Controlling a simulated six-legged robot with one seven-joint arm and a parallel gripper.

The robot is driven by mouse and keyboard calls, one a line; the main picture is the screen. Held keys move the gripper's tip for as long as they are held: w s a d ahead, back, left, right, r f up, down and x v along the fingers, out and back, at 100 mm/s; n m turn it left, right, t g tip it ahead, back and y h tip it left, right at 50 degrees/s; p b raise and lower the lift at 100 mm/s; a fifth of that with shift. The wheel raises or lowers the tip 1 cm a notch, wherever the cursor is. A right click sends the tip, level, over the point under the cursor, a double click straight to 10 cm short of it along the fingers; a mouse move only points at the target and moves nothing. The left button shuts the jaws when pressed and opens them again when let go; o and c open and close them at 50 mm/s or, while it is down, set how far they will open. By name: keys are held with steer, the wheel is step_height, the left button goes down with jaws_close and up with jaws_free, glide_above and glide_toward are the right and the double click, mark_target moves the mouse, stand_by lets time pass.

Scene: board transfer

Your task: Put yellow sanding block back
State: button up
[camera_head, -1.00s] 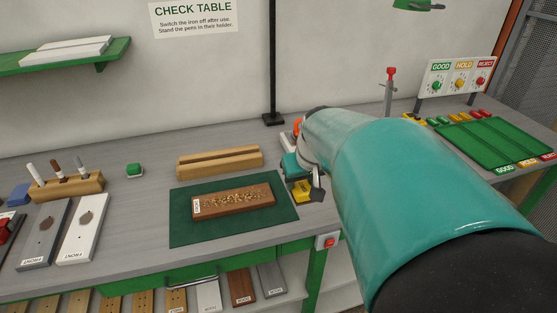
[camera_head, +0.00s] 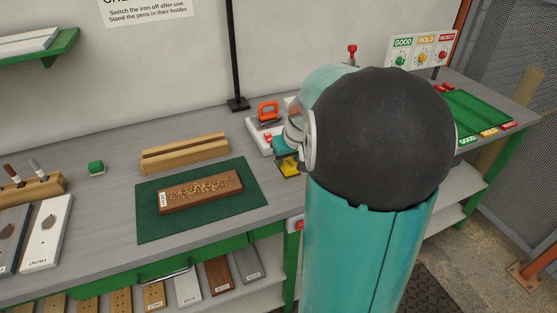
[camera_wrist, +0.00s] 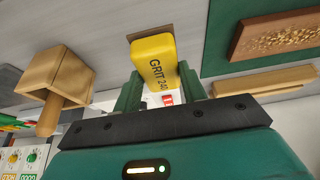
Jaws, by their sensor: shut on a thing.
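The yellow sanding block (camera_head: 289,168) is held at the end of my arm, just right of the green mat. In the wrist view the block (camera_wrist: 154,62) shows the print "GRIT 240", and a thin brown strip lies along its far end. My gripper (camera_wrist: 160,90) is shut on it, with a dark green finger on each side. In the head view my gripper (camera_head: 284,152) is partly hidden by my arm. I cannot tell whether the block touches the bench.
A brown board (camera_head: 200,191) with crumbs lies on the green mat (camera_head: 150,228). A grooved wooden block (camera_head: 185,153) stands behind it. An orange-handled tool (camera_head: 268,110) is near my gripper. A wooden mallet-like piece (camera_wrist: 58,78) is near it in the wrist view.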

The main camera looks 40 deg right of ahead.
mark_target(293, 158)
steer(key=d+f, duration=0.1)
steer(key=w+d+f, duration=0.1)
steer(key=f, duration=0.1)
steer(key=shift+w+f, duration=0.1)
steer(key=shift+f, duration=1.35)
steer(key=shift+f, duration=0.15)
steer(key=o, duration=0.9)
